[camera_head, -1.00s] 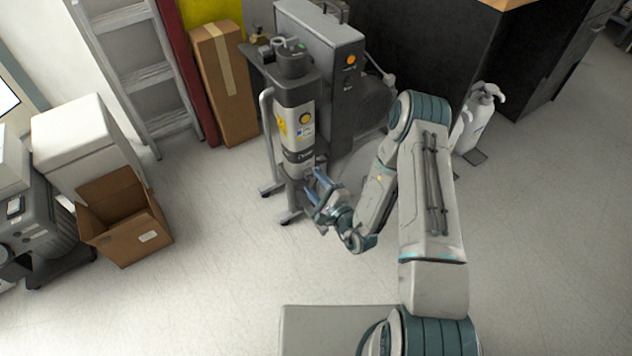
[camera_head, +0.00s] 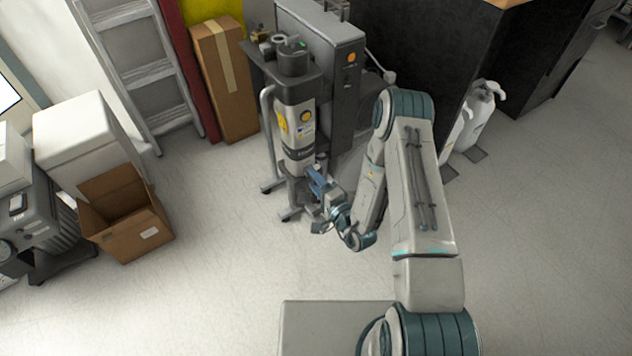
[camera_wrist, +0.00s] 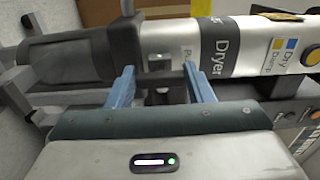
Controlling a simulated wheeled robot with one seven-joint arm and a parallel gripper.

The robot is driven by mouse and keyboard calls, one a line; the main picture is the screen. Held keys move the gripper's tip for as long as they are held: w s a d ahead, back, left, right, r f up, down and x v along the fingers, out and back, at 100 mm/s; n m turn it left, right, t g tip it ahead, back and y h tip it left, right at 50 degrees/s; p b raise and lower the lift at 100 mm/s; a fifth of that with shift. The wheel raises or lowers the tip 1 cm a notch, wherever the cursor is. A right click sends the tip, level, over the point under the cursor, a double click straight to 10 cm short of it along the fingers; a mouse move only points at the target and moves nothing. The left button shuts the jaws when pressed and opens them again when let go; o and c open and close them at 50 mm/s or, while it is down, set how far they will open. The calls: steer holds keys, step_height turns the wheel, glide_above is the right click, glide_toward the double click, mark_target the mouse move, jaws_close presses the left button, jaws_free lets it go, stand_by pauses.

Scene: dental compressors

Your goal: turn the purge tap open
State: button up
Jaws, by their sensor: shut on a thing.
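My gripper's two blue fingers (camera_wrist: 160,88) straddle a small dark fitting (camera_wrist: 160,66) at the dryer's lower part, which looks like the purge tap. The fingers are shut on it. The tap's handle angle is hard to make out, and in the head view my fingers hide it.
A grey compressor cabinet (camera_head: 338,75) stands right behind the dryer. An open cardboard box (camera_head: 125,225) sits on the floor at left. A ladder (camera_head: 140,50) and a tall carton (camera_head: 224,85) lean at the back. The floor in front is clear.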

steer(key=shift+f, duration=0.1)
steer(key=o, duration=1)
steer(key=shift+s+d, duration=0.1)
steer(key=p+v, duration=0.2)
steer(key=v, duration=1.1)
steer(key=shift+s+d, duration=0.2)
steer(key=shift+s, duration=0.1)
